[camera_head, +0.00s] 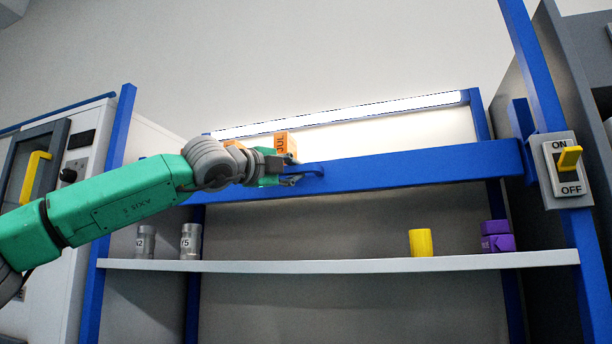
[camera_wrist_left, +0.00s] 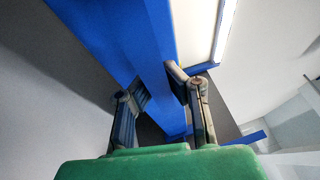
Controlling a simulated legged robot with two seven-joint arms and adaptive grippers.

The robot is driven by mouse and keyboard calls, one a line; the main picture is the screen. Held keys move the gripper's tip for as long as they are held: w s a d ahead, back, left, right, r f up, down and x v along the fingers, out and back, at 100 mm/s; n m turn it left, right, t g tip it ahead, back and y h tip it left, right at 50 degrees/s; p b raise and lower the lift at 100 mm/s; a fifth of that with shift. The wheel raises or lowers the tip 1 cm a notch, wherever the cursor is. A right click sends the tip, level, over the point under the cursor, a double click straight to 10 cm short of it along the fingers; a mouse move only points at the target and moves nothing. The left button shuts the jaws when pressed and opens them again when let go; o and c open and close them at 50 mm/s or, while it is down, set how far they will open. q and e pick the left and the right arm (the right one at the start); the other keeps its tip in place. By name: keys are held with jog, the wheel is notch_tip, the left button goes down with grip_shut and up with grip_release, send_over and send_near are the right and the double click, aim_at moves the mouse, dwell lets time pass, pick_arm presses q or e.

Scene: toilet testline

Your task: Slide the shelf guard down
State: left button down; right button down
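The shelf guard (camera_head: 420,171) is a blue horizontal bar across the front of the shelf unit, above the grey shelf. A blue handle (camera_head: 307,169) stands out from its front, left of the middle. My left gripper (camera_head: 293,172) is at this handle, at the guard's height. In the left wrist view, the two fingers (camera_wrist_left: 157,85) are spread apart, with the blue guard (camera_wrist_left: 150,45) running between and beyond them. I cannot tell whether the fingers touch it. My right gripper is in neither view.
The grey shelf (camera_head: 345,265) below carries metal cylinders (camera_head: 190,240), a yellow cylinder (camera_head: 420,242) and purple pieces (camera_head: 496,236). An orange box (camera_head: 286,142) shows behind the guard. A switch box (camera_head: 566,170) is on the right blue post. Space between guard and shelf is open.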

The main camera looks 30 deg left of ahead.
pick_arm(q)
jog(key=shift+a, duration=0.35)
